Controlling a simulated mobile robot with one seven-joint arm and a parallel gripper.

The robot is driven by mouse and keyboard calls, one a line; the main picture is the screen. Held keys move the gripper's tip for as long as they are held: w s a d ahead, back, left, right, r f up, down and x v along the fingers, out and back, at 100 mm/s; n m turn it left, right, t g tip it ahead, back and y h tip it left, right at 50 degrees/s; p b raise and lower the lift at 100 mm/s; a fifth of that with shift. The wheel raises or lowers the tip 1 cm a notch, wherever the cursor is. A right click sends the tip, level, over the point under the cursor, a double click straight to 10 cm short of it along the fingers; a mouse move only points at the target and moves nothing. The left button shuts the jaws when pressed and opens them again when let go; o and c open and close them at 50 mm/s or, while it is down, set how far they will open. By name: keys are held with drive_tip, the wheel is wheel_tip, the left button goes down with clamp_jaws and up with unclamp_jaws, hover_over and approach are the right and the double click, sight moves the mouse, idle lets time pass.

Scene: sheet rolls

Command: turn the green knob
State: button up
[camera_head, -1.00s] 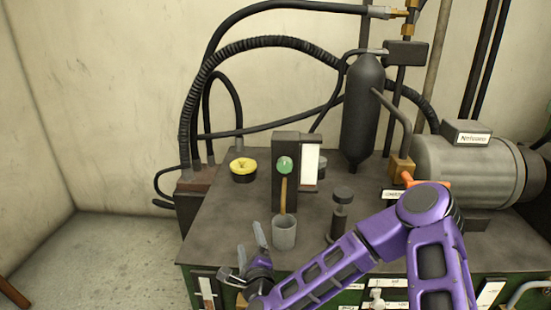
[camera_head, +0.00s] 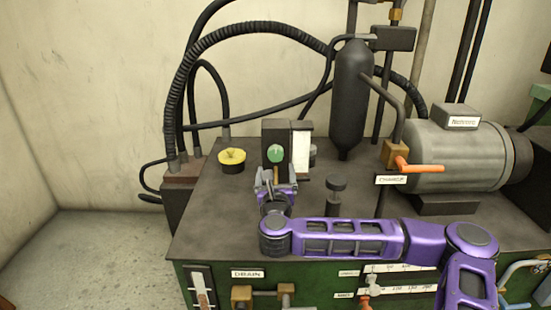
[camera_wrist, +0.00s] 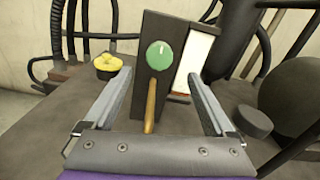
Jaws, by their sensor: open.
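The green knob (camera_head: 275,154) is a round disc with a pale pointer mark. It sits on the front face of a dark upright box (camera_head: 270,131) on the machine's top. In the wrist view the knob (camera_wrist: 159,55) lies between my fingers' lines, a little beyond the fingertips. The pointer mark is close to upright there. My gripper (camera_wrist: 158,82) is open and empty, facing the box. In the head view my gripper (camera_head: 276,180) is just in front of and below the knob. A wooden handle (camera_wrist: 151,105) shows below the knob, between the fingers.
A yellow-topped cap (camera_head: 232,157) stands left of the box. A dark stubby post (camera_head: 336,190) stands to the right. Behind are a black cylinder (camera_head: 349,100) and hoses. A grey motor (camera_head: 450,155) and an orange lever (camera_head: 420,168) are at the right.

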sight(276, 156)
drive_tip(key=w, duration=0.8)
drive_tip(key=shift+w, duration=0.4)
drive_tip(key=c, duration=1.4)
